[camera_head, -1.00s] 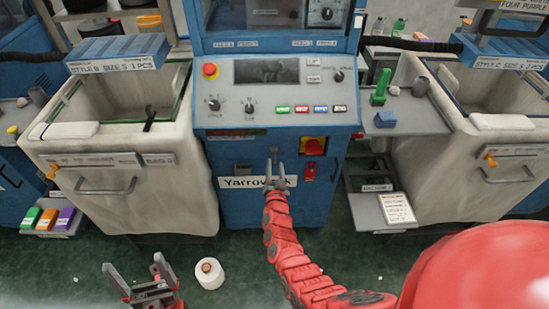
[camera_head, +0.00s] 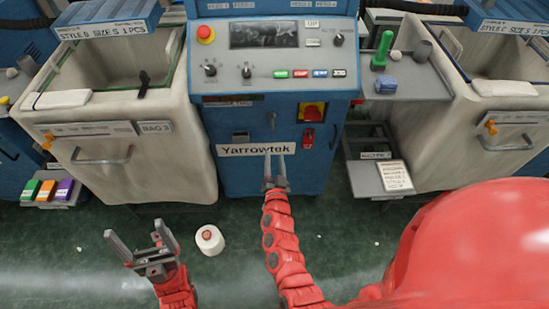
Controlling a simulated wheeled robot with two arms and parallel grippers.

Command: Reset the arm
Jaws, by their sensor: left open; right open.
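My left gripper (camera_head: 140,245) is open and empty, low at the left of the head view, above the green floor. My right gripper (camera_head: 275,172) is open and empty at the middle, its fingers pointing up in front of the Yarrowtek label (camera_head: 256,149) on the blue machine (camera_head: 229,175). I cannot tell whether its tips touch the machine. My red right arm runs down from it to the bottom of the view.
A white yarn cone (camera_head: 210,239) stands on the floor right of my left gripper. Pale bins stand left (camera_head: 165,172) and right (camera_head: 440,160) of the machine. A shelf with a paper card (camera_head: 395,177) is at the right. Open floor lies in front.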

